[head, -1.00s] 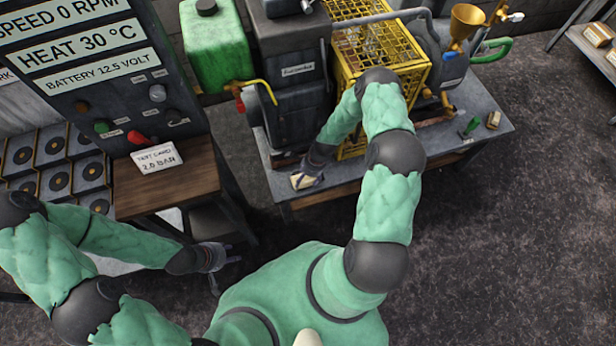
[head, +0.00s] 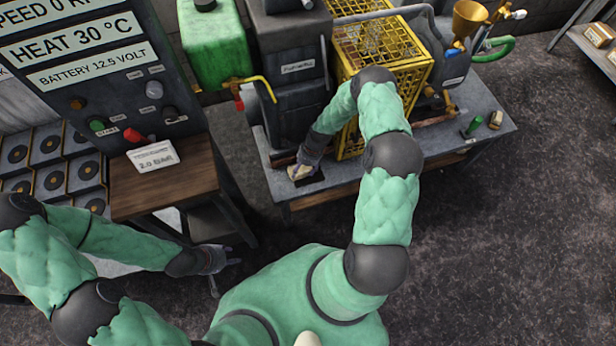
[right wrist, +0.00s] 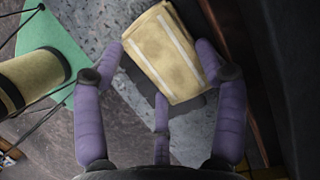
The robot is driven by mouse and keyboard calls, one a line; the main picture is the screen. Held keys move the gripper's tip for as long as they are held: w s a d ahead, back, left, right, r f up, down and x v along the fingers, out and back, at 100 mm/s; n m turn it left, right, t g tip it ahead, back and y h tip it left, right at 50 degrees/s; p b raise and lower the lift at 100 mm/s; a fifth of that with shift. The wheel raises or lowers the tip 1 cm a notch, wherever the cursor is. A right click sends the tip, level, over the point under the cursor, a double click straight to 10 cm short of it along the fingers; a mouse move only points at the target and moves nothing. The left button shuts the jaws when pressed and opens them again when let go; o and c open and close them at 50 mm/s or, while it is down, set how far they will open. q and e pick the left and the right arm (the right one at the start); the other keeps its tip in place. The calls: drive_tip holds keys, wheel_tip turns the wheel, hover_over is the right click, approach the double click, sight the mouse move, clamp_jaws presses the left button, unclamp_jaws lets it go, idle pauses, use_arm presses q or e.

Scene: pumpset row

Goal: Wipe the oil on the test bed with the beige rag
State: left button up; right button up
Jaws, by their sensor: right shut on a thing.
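The beige rag (right wrist: 165,50), folded with two pale stripes, is between the purple fingers of my right gripper (right wrist: 165,75), which is shut on it. In the head view the rag (head: 300,172) is at the front left of the grey test bed (head: 275,160), under my right gripper (head: 306,166). Whether it touches the surface is hard to tell. A dark patch, apparently oil (head: 309,184), shows beside the rag toward the bed's front edge. My left gripper (head: 226,270) is open and empty, low beside the control stand, away from the bed.
A dark pump (head: 295,95) and a yellow cage (head: 385,60) stand on the bed behind and beside my right gripper. A test card (head: 153,156) lies on the wooden shelf.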

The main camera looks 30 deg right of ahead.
drive_tip(key=shift+s, duration=0.1)
idle(0.3)
drive_tip(key=shift+s+a+r+p, duration=0.15)
drive_tip(key=shift+s+p, duration=0.2)
drive_tip(key=shift+s, duration=0.2)
drive_tip(key=shift+s+a+f+p, duration=0.15)
drive_tip(key=shift+s+p, duration=0.2)
drive_tip(key=shift+s, duration=0.2)
drive_tip(key=shift+s+a+p, duration=0.25)
drive_tip(key=shift+s+p, duration=0.15)
drive_tip(key=shift+s, duration=0.65)
drive_tip(key=shift+s+a, duration=0.1)
drive_tip(key=shift+s, duration=0.4)
drive_tip(key=shift+w+d+f+b, duration=0.15)
drive_tip(key=shift+w+b, duration=0.1)
drive_tip(key=shift+w, duration=0.35)
drive_tip(key=shift+w+d+r+b, duration=0.1)
drive_tip(key=shift+w+d+b, duration=0.1)
drive_tip(key=shift+w, duration=0.45)
drive_tip(key=shift+w+d+f+b, duration=0.1)
drive_tip(key=shift+w+b, duration=0.15)
drive_tip(key=shift+w, duration=0.35)
drive_tip(key=shift+r, duration=0.2)
